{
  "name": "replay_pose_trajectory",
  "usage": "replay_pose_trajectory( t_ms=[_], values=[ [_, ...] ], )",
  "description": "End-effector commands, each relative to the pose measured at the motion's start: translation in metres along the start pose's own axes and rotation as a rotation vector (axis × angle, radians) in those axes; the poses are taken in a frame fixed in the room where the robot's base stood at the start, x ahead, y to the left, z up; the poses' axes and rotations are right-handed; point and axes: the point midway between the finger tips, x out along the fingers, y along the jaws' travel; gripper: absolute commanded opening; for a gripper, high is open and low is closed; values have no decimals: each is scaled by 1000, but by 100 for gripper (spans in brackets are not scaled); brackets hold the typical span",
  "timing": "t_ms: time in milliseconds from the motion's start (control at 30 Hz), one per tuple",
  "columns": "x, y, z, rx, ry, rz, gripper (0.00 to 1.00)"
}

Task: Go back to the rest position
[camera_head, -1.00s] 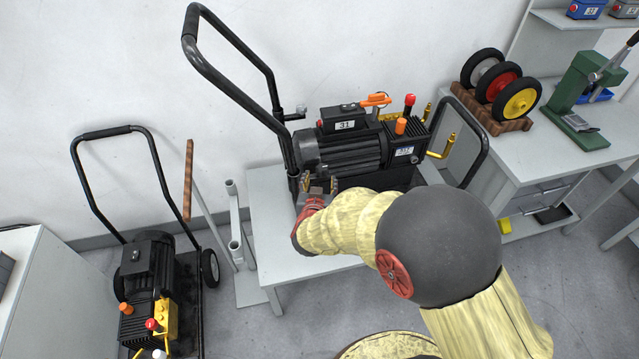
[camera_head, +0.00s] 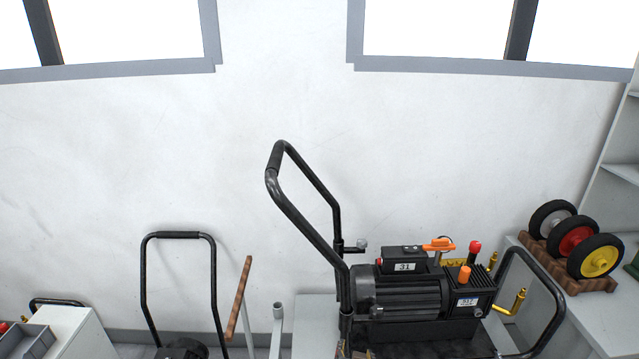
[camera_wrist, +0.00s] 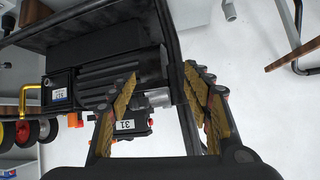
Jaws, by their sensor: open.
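My gripper (camera_wrist: 160,80) is open in the wrist view, with yellowish, worn-looking finger pads. Between and beyond its fingers are a short grey cylindrical part (camera_wrist: 157,98) and the black tubular frame (camera_wrist: 178,75) of the machine. I cannot tell whether the fingers touch them. In that view my arm is out of sight, apart from what may be fingertips at the bottom edge.
A second machine with a black handle (camera_head: 178,235) stands at the lower left. A wooden-handled tool (camera_head: 239,297) leans between the machines. Wheels on a wooden rack (camera_head: 575,239) sit on the right bench. The white wall (camera_head: 180,150) above is clear.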

Motion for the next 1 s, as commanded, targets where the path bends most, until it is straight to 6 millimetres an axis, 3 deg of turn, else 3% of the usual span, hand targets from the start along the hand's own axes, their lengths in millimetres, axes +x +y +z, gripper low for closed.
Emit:
replay_pose_trajectory(
  t_ms=[33, 133, 233, 367, 467, 700, 833, 1000],
  values=[
    [-7, -12, 16, -10, -77, -48, 50],
    [-34, -35, 37, -34, -227, -142, 50],
    [-71, -48, 46, -69, -361, -214, 50],
    [-132, -44, 43, -127, -512, -268, 50],
    [-184, -24, 34, -180, -606, -272, 50],
    [-298, 57, 0, -280, -683, -169, 50],
    [-337, 91, -27, -294, -609, -108, 50],
    [-363, 105, -68, -252, -461, -81, 50]
  ],
)
